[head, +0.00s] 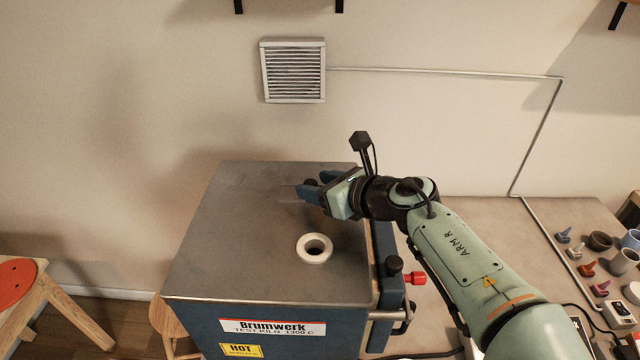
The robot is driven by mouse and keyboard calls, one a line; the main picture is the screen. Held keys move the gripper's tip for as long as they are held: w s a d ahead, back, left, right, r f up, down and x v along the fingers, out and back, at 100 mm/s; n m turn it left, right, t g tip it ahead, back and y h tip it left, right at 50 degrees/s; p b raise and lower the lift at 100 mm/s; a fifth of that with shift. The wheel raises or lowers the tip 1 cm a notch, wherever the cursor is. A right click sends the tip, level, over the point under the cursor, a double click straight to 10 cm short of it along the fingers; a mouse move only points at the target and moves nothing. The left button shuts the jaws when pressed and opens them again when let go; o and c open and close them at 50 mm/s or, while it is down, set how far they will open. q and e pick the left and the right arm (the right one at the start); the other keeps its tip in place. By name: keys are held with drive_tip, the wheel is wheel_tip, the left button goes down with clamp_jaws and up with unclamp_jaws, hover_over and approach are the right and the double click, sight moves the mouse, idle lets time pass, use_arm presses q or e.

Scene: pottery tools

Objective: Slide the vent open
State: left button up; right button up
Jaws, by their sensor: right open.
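The kiln (230,235) is a blue box with a grey metal top. A white ring (314,262) with an open, dark-centred hole is set in that top. A white louvred vent (293,72) is on the wall behind the kiln. I cannot tell which of these is the task's vent, and no slide plate shows clearly. My right gripper (311,189) is open, over the back right of the kiln top, behind the ring and apart from it. Its fingers point left. A small dark shape shows at the fingertips; whether they touch it is unclear. My left gripper is out of view.
A bench (480,207) at right holds small pots, coloured pieces and a device. The kiln top's left half is clear.

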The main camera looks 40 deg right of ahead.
clamp_jaws()
drive_tip(key=shift+s+d+b, duration=0.55)
drive_tip(key=shift+s+d, duration=0.95)
drive_tip(key=shift+d, duration=0.3)
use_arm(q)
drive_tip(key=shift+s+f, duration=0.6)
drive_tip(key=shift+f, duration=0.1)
use_arm(e)
unclamp_jaws()
drive_tip(key=shift+s+r, duration=0.1)
drive_tip(key=shift+s, duration=0.05)
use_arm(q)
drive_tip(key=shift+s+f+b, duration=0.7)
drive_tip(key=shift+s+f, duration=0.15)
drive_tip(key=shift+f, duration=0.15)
use_arm(e)
drive_tip(key=v, duration=1.3)
drive_tip(key=shift+s, duration=0.1)
